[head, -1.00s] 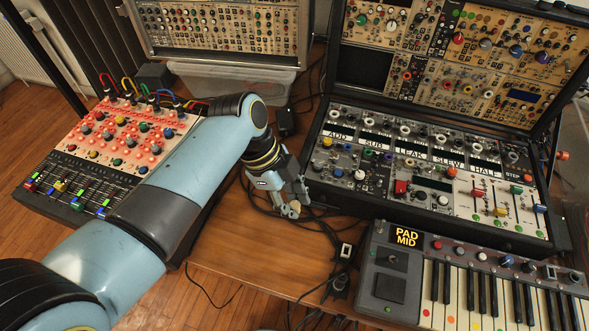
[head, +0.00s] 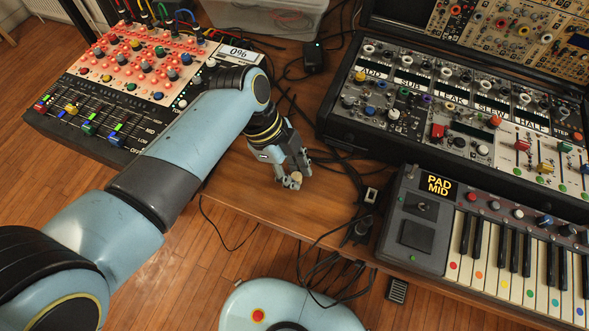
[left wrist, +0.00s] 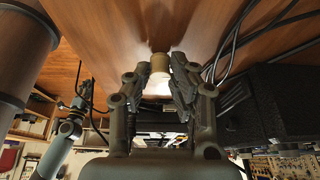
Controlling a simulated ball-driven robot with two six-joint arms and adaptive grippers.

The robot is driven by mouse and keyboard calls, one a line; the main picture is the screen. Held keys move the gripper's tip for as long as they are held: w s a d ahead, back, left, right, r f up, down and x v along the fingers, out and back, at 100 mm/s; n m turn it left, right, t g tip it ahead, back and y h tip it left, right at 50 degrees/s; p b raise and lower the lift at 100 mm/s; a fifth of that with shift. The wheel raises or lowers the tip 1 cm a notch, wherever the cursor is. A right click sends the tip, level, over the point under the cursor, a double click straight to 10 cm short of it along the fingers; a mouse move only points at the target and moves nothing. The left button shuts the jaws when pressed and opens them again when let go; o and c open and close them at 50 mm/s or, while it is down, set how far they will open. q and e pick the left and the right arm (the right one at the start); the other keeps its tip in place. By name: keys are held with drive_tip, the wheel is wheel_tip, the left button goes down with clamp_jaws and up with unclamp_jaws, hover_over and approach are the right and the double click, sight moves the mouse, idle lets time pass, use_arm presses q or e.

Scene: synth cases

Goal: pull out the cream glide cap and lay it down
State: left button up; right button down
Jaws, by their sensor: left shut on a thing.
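My left gripper (head: 294,182) is low over the bare wooden front part of the table (head: 240,185). It is shut on a small cream cap (head: 297,176). In the left wrist view the cap (left wrist: 159,63) sits between the two fingertips (left wrist: 160,78), tan on its side and bright at one end. The cap is close to the wood; I cannot tell whether it touches. In the left wrist view a blue-grey arm, seemingly my right one, shows with a small dark gripper (left wrist: 75,104) at its end, too small to read.
A red-lit mixer (head: 140,65) stands at the left. A synth case (head: 455,110) and a keyboard (head: 515,255) fill the right. Black cables (head: 350,215) lie right of the gripper and hang over the front edge. Bare wood lies left of the gripper.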

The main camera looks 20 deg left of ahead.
use_arm(q)
drive_tip(key=shift+f, duration=0.15)
drive_tip(key=o, duration=0.8)
drive_tip(key=v, duration=1.2)
use_arm(e)
drive_tip(key=shift+a+f, duration=0.25)
